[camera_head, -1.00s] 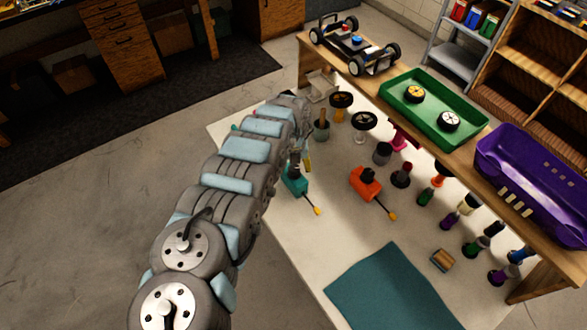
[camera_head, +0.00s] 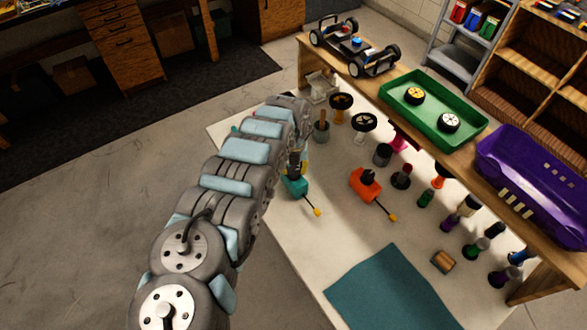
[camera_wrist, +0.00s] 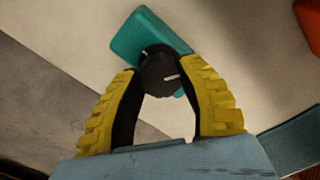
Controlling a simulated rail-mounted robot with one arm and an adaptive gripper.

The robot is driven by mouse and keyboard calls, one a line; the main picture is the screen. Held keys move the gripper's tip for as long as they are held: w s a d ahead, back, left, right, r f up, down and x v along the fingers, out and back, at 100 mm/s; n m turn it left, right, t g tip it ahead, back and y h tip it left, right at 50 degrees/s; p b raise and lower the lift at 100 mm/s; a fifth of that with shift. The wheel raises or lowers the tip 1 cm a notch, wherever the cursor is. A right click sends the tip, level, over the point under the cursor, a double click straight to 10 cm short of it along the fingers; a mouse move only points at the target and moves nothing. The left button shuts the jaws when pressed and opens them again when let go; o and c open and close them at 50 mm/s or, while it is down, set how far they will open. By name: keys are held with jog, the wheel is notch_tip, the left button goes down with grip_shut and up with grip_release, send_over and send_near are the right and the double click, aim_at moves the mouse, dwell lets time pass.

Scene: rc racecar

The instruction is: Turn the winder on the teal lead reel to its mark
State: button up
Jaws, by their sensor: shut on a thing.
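The teal lead reel (camera_head: 294,187) stands on the pale table, with its lead and yellow tip running to the lower right. In the wrist view the teal body (camera_wrist: 142,34) shows behind a round dark winder (camera_wrist: 159,72) with a white line on it. My gripper (camera_wrist: 165,70) has its yellow-backed fingers around the winder, shut on it from both sides. In the head view my arm hides most of my gripper, which is just above the teal reel. I cannot make out the mark on the reel.
An orange reel (camera_head: 366,186) stands to the right on the table. A teal mat (camera_head: 390,290) lies nearer. Several small dark-topped bottles, a green tray (camera_head: 402,101), a purple car body (camera_head: 530,185) and a car chassis (camera_head: 354,50) are further right and back.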

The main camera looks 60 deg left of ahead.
aim_at(294, 170)
jog(key=shift+f+n+p, duration=0.1)
jog(key=shift+n+p, duration=0.4)
jog(key=shift+n, duration=1.2)
jog(key=shift+d+n, duration=0.1)
jog(key=shift+n, duration=0.2)
jog(key=o, duration=1)
jog(key=shift+n, duration=0.3)
jog(key=shift+r+p, duration=2.25)
jog(key=shift+r, duration=0.9)
